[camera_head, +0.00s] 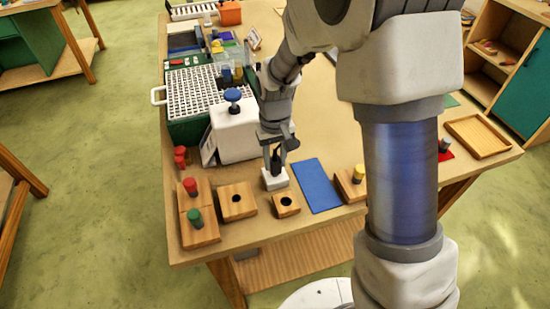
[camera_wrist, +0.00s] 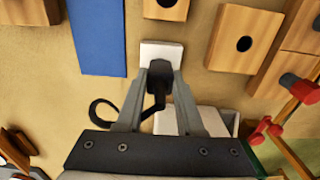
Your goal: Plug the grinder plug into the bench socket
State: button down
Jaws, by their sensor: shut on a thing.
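The bench socket (camera_head: 276,180) is a small white block on the table near its front edge; it also shows in the wrist view (camera_wrist: 161,52). My gripper (camera_head: 273,163) points down over it, shut on the black grinder plug (camera_wrist: 158,76). The plug is at the socket, but its pins are hidden, so I cannot tell whether it is seated. A black cord (camera_wrist: 101,103) curls away from the plug. The grinder (camera_head: 236,135), a white box with a blue knob, stands behind and left of the socket.
Wooden blocks with holes (camera_head: 237,201) (camera_head: 286,205) lie in front. Blocks with red and green knobs (camera_head: 198,220) stand at left. A blue mat (camera_head: 316,186) lies right of the socket, with a yellow-knobbed block (camera_head: 350,186) beyond. A green-sided rack (camera_head: 190,130) stands behind the grinder.

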aim_at(275, 159)
jog(key=shift+f+b, duration=0.35)
jog(key=shift+f, duration=0.25)
jog(key=shift+c, duration=2.3)
grip_release()
jog(key=shift+r, duration=0.1)
notch_tip(275, 159, up, 17)
jog(key=p, duration=0.1)
jog(key=shift+r, duration=0.2)
jog(key=s+d+r+m+t, duration=0.1)
jog(key=s+d+r+t, duration=0.1)
jog(key=s+d, duration=0.4)
jog(key=s+d+r+m+t, duration=0.2)
jog(key=s+d, duration=0.4)
jog(key=s, duration=0.6)
notch_tip(275, 159, up, 2)
jog(key=shift+s+d+t, duration=0.2)
jog(key=shift+s+t, duration=0.15)
jog(key=shift+t, duration=0.45)
